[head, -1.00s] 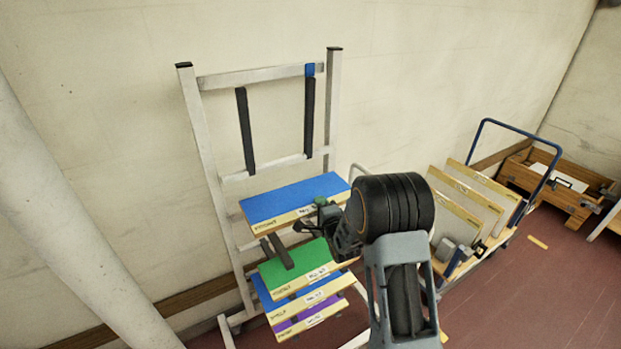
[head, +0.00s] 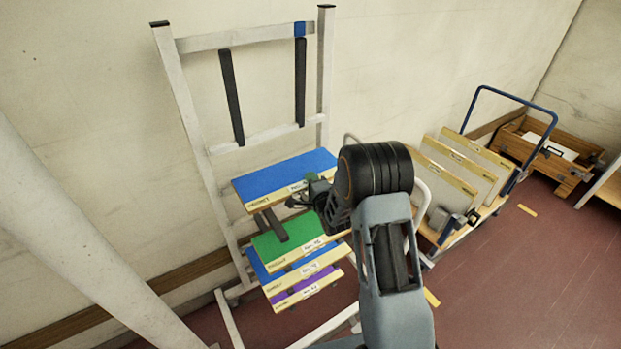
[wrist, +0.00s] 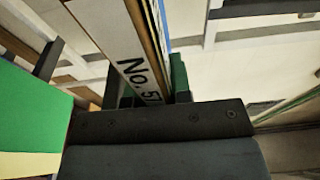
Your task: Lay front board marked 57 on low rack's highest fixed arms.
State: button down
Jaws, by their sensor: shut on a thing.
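My gripper (head: 312,190) is shut on the front edge of a blue-topped board (head: 283,175). The wrist view shows the label "No. 57" on this board's edge (wrist: 140,75). The board lies about level in front of the white low rack (head: 190,125). A dark fixed arm (head: 272,226) shows just beneath it; I cannot tell whether they touch. Below is a green board (head: 285,243), also at the left of the wrist view (wrist: 35,115). Lower still are another blue board (head: 260,268) and a purple one (head: 290,299).
Two dark arms hang folded flat (head: 232,97) on the upper rack, under a crossbar with a blue patch (head: 299,30). A blue-handled cart (head: 480,213) holding several upright boards stands to the right. A wooden crate (head: 545,160) is farther back. A pale sloping pipe (head: 70,240) crosses the left.

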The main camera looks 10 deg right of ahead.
jog(key=shift+f+b, duration=1)
jog(key=shift+f, duration=1.3)
jog(key=shift+f+b, duration=0.7)
jog(key=shift+b, duration=0.05)
jog(key=c, duration=1.4)
grip_release()
jog(key=shift+r, duration=0.1)
jog(key=o, duration=0.4)
jog(key=shift+o, duration=0.2)
jog(key=shift+s, duration=0.15)
jog(key=s+d+b, duration=0.2)
jog(key=s+b, duration=0.1)
jog(key=s, duration=1)
jog(key=shift+s, duration=0.25)
